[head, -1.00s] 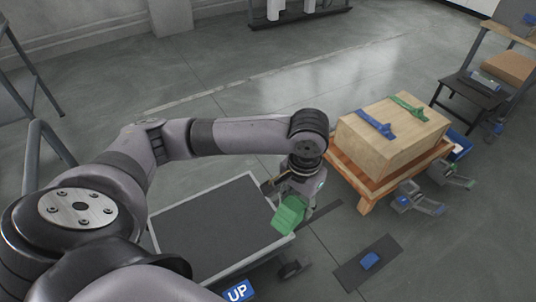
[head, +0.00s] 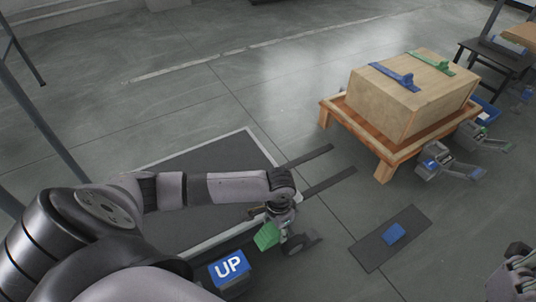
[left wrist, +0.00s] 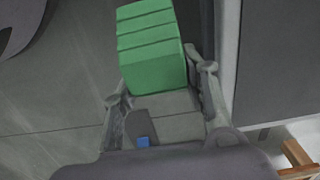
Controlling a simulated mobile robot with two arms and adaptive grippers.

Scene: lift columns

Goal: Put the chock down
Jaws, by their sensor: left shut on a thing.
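The green chock (head: 267,236) is held by my left gripper (head: 276,224), which is shut on it. In the left wrist view, the ribbed green chock (left wrist: 153,48) sits between the two fingers (left wrist: 160,85). I cannot tell whether it touches the floor. Part of what looks like my right gripper (head: 518,272) shows at the lower right edge; its jaws are unclear.
A wooden crate (head: 405,105) with blue and green pieces on top stands on an orange-brown pallet (head: 384,168). A blue "UP" block (head: 229,270) is near the platform. Open floor lies behind.

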